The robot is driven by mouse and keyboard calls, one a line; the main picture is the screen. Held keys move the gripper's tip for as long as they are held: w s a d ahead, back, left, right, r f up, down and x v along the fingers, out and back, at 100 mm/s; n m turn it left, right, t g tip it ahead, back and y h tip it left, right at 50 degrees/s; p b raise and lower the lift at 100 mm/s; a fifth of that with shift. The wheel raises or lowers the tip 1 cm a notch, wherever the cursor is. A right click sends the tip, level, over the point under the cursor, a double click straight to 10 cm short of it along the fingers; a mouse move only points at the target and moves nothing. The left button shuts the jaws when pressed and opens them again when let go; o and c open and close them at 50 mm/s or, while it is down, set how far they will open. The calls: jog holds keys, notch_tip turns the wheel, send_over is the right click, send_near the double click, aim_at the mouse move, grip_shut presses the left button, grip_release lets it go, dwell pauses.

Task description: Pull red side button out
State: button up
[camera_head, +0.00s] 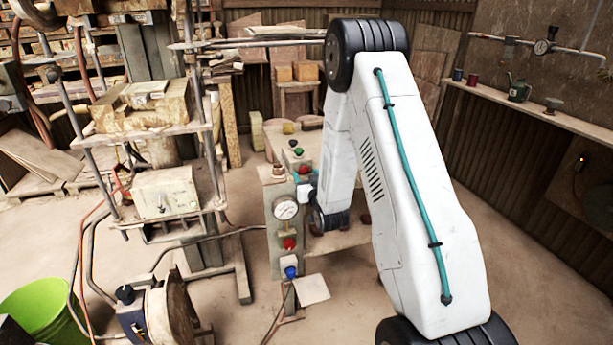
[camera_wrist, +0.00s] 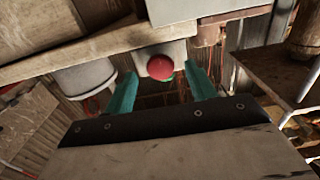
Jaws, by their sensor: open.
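The red side button (camera_wrist: 160,67) is a round red knob on a pale grey housing in the wrist view. My gripper (camera_wrist: 158,70) has two teal fingers, spread open, one on each side of the knob. The knob appears in the gap between them, and I see no finger closed on it; the exact depth is hard to tell. In the head view, a small red knob (camera_head: 304,169) shows on the right side of the control box (camera_head: 284,226), close to my gripper's teal part. My arm hides much of that side.
The box front has a round gauge (camera_head: 286,208), a red button (camera_head: 289,243) and a blue knob (camera_head: 291,272). The press (camera_head: 150,110) stands at left, with a green bucket (camera_head: 42,304) at front left.

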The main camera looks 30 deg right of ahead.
jog(key=v, duration=0.6)
jog(key=shift+s, duration=0.4)
jog(key=s+a+f+g+y, duration=0.15)
jog(key=s+f+g, duration=0.25)
jog(key=f+g, duration=0.45)
jog(key=s+a+g+y, duration=0.2)
jog(key=s+a+g, duration=0.1)
jog(key=s, duration=0.2)
jog(key=s+a+r+n+g, duration=0.1)
jog(key=s+a+r, duration=0.4)
jog(key=s+r, duration=0.4)
jog(key=s+a+r+n+g+y, duration=0.1)
jog(key=s+a+r+g, duration=0.1)
jog(key=s+a+r, duration=0.3)
jog(key=s+a+r+n+g, duration=0.1)
jog(key=s+a+r, duration=0.4)
jog(key=s+r, duration=0.7)
notch_tip(320, 180, up, 4)
jog(key=shift+s, duration=0.3)
